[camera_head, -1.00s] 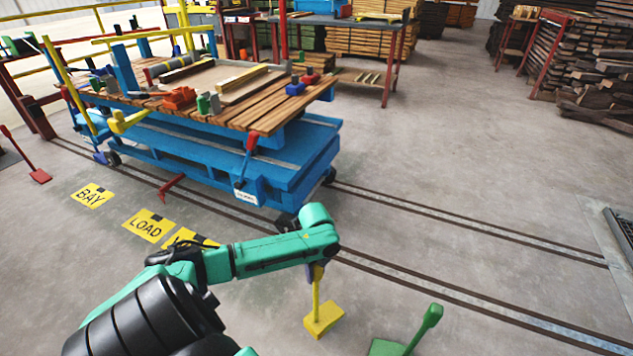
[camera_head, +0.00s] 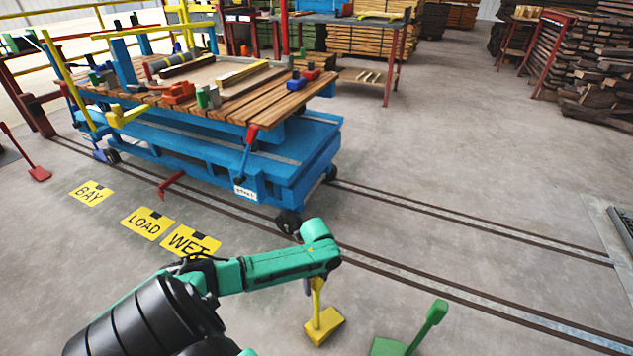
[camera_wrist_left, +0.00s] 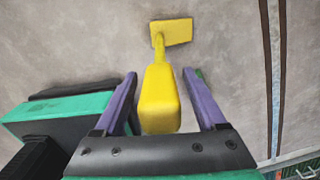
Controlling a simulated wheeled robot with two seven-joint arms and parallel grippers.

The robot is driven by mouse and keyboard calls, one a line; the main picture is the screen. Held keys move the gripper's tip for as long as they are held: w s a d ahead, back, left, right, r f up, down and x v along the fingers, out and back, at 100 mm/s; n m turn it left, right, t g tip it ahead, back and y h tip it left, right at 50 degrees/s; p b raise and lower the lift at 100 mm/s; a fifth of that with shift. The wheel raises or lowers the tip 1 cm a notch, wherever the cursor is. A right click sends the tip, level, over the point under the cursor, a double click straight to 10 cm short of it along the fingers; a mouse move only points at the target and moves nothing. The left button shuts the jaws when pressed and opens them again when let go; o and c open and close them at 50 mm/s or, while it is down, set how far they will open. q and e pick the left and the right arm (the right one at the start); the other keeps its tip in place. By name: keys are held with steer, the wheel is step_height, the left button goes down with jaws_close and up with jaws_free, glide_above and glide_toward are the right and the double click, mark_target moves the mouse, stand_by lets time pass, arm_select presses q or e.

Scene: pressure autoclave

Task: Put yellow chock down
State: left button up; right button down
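The yellow chock (camera_head: 324,326) has a flat block at the bottom and an upright handle. Its block appears to rest on the concrete floor in front of the rails. My left gripper (camera_head: 312,284) is over the top of the handle, mostly hidden under my wrist. In the left wrist view, the purple fingers of this gripper (camera_wrist_left: 160,76) stand apart on either side of the yellow handle (camera_wrist_left: 160,105), with narrow gaps showing. The chock's block (camera_wrist_left: 172,32) lies beyond the fingertips. My right gripper is not in view.
A green chock (camera_head: 437,313) with an upright handle stands on the floor to the right. A blue cart (camera_head: 285,178) stands on the rails behind.

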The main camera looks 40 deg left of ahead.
arm_select(q)
steer(key=shift+r, duration=0.35)
step_height(320, 180, up, 11)
steer(key=p, duration=0.4)
steer(key=shift+p, duration=0.3)
steer(key=shift+r, duration=0.2)
steer(key=d+f+n+t+h, duration=0.2)
steer(key=d+f+n+t, duration=0.1)
steer(key=d+f+n, duration=0.7)
steer(key=s+d+f+n+g+y, duration=0.1)
steer(key=s+f+n, duration=0.5)
steer(key=s+f, duration=0.7)
steer(key=s, duration=0.3)
steer(key=shift+n+g+y, duration=0.3)
steer(key=shift+n+y, duration=0.1)
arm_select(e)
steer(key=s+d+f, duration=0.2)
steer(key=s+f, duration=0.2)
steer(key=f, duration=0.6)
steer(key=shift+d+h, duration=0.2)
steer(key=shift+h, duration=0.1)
